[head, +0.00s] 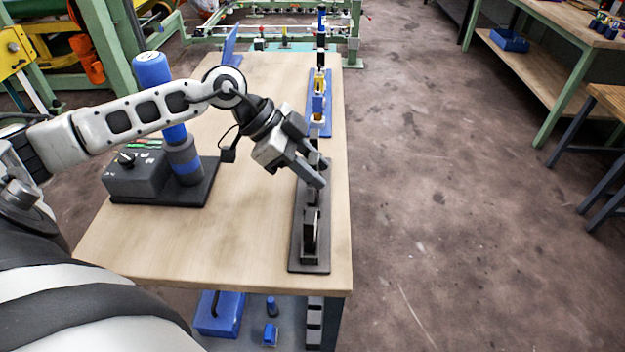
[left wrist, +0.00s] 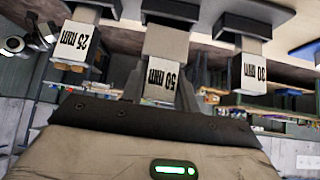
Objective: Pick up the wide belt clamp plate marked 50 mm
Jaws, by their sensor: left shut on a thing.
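My left gripper (head: 318,178) reaches over the long black rack (head: 309,262) near the right edge of the wooden table. In the left wrist view the clamp plate marked 50 mm (left wrist: 162,75) is in the middle, between my fingers, and its lettering is upside down. My left gripper is shut on it. Its other end meets a dark holder (left wrist: 180,12). A plate marked 25 mm (left wrist: 75,40) is to its left and one marked 30 mm (left wrist: 249,70) to its right, both apart from my fingers. In the head view my gripper hides much of the held plate. My right gripper is out of view.
A grey control box (head: 135,178) and a blue-handled tool (head: 153,72) stand at the table's left. A blue tray (head: 327,122) with small parts lies behind the rack. Bare wood (head: 215,245) is in front; open floor is to the right.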

